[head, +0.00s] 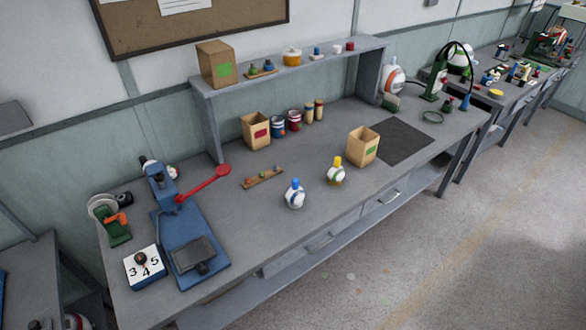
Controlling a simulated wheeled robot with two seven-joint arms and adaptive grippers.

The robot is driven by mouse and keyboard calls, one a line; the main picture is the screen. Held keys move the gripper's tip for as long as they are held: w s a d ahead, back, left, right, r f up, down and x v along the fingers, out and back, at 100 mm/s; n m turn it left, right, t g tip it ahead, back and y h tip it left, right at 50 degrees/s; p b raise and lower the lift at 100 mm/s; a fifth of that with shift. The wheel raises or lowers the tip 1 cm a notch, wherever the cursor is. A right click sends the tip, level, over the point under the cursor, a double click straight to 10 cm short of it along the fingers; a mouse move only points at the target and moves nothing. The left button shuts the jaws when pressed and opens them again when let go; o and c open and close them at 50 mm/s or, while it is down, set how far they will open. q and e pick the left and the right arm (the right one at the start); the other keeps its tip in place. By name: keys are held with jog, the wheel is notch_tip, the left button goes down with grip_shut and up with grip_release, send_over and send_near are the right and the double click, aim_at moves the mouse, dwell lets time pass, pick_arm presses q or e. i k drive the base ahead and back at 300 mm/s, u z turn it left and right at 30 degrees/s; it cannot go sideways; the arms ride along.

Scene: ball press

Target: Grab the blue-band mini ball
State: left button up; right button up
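A small white ball with a blue top and bluish marking (294,197) stands on the grey workbench (230,215), near its front edge. A similar white ball with a yellow top (336,174) stands to its right and a little farther back. Its markings look green and yellow. The fine detail of the bands is too small to tell. Neither of my grippers is in the head view, so nothing shows touching the balls.
A blue press with a red lever (205,185) and a number block (144,267) stand at the left. A wooden strip with small pieces (262,178) lies behind the balls. A tan box (363,146) stands right; a raised shelf (330,52) runs along the back.

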aim_at(294, 197)
jog(key=u, duration=0.05)
jog(key=k, duration=0.4)
jog(key=z, duration=0.4)
jog(key=i, duration=0.8)
jog(key=u, duration=0.9)
jog(key=i, duration=0.5)
jog(key=u, duration=0.5)
